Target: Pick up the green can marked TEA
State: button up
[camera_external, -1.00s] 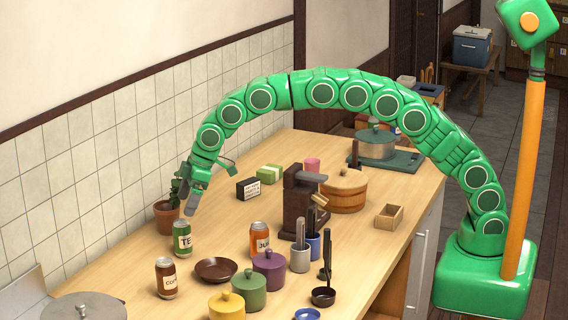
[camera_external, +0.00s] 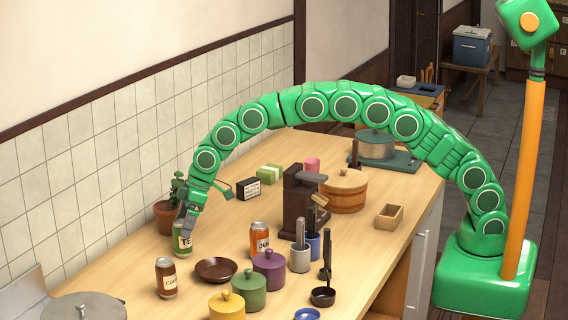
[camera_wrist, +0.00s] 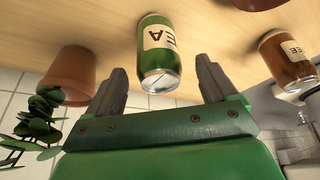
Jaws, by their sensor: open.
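The green can marked TEA (camera_external: 182,243) stands on the wooden counter in front of the potted plant. In the wrist view the can (camera_wrist: 160,62) shows upside down, with its top end near the gap between my two fingers. My gripper (camera_external: 187,222) is just above the can in the external view and hides part of its top. In the wrist view my gripper (camera_wrist: 160,85) is open, one finger on each side of the can's end. I cannot tell whether a finger touches the can.
A potted plant (camera_external: 166,217) stands close behind the can. A brown COFFEE can (camera_external: 166,278), a dark bowl (camera_external: 216,271) and an orange JUICE can (camera_external: 260,238) stand nearby. Several lidded pots and a dark wooden grinder (camera_external: 297,205) are further right. The tiled wall is at left.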

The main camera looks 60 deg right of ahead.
jog(key=shift+x, duration=2.6)
jog(key=c, duration=1.1)
jog(key=shift+o, duration=0.2)
